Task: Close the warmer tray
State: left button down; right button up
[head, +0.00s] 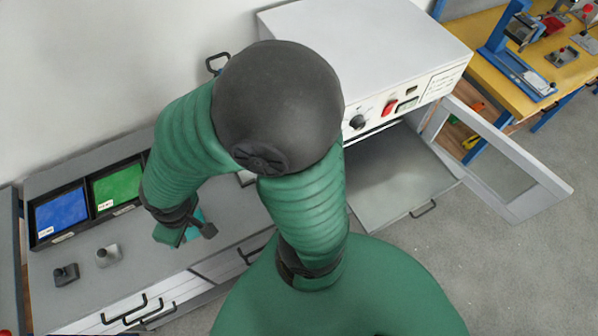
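The warmer is a pale grey box (375,40) at the upper middle, with a black knob, a red switch and a small display on its front. Its flat grey tray (395,185) is pulled out below the front panel, with a dark handle (423,208) on its front edge. My arm hides the tray's left part. My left gripper (188,235) is over the grey bench, left of the warmer and well apart from the tray. It is small and partly hidden by its wrist, so its opening is unclear. My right gripper is not in view.
The warmer's framed door (500,165) stands open to the right of the tray. A yellow table (490,50) is at the upper right. Floor is clear at lower right.

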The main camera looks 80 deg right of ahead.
aim_at(391, 172)
jog(key=z, duration=3.85)
jog(key=i+z, duration=0.15)
jog(key=i+l, duration=0.05)
